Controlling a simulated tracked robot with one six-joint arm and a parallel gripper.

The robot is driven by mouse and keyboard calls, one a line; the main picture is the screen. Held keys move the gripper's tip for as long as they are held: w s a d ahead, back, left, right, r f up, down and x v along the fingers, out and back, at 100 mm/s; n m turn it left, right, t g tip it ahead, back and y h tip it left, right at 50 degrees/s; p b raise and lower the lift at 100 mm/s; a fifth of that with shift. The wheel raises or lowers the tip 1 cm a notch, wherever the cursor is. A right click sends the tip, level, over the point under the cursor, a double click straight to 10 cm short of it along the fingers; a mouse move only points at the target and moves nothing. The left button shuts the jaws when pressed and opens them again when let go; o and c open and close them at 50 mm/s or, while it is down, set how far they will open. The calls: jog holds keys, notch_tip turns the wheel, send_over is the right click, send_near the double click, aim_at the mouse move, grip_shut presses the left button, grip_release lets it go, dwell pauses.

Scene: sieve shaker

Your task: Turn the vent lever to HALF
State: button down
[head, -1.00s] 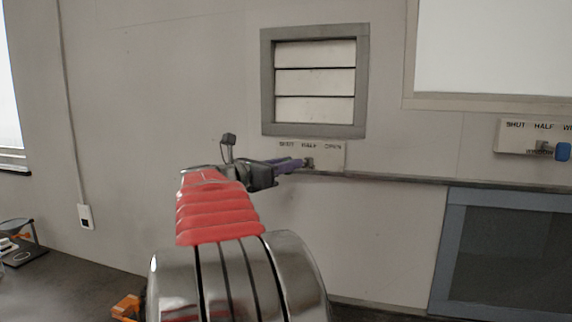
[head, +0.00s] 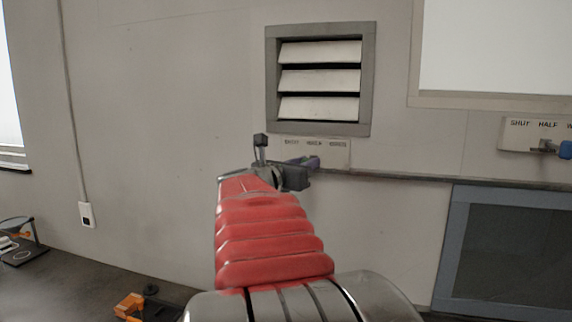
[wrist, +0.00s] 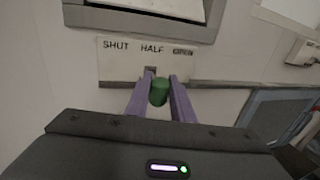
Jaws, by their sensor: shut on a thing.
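The vent (head: 319,80) is on the wall in the head view, its slats tilted with dark gaps between them. Below it is the label plate (head: 340,153); the wrist view shows this plate (wrist: 110,67) reading SHUT, HALF, OPEN. The vent lever's green knob (wrist: 158,93) is between the purple fingers of my gripper (wrist: 160,79), which is shut on it. The lever's base is under the word HALF, and the knob appears slightly right of it. In the head view my gripper (head: 310,163) is at the plate and the knob is hidden.
A second plate (head: 520,130) with a blue handle (head: 565,149) is on the wall at right. A blue-grey framed dark panel (head: 515,245) is below it. A rail (head: 400,179) runs along the wall. An orange item (head: 129,306) lies at lower left.

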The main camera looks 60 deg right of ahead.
jog(key=shift+s, duration=0.3)
jog(key=c, duration=1.5)
grip_release()
jog(key=shift+c, duration=0.2)
jog(key=shift+w+a, duration=0.1)
jog(key=shift+w+a, duration=0.1)
jog(key=shift+a, duration=0.45)
jog(key=a, duration=1.2)
jog(key=shift+w+a, duration=0.2)
jog(key=shift+a, duration=0.05)
jog(key=shift+m, duration=0.3)
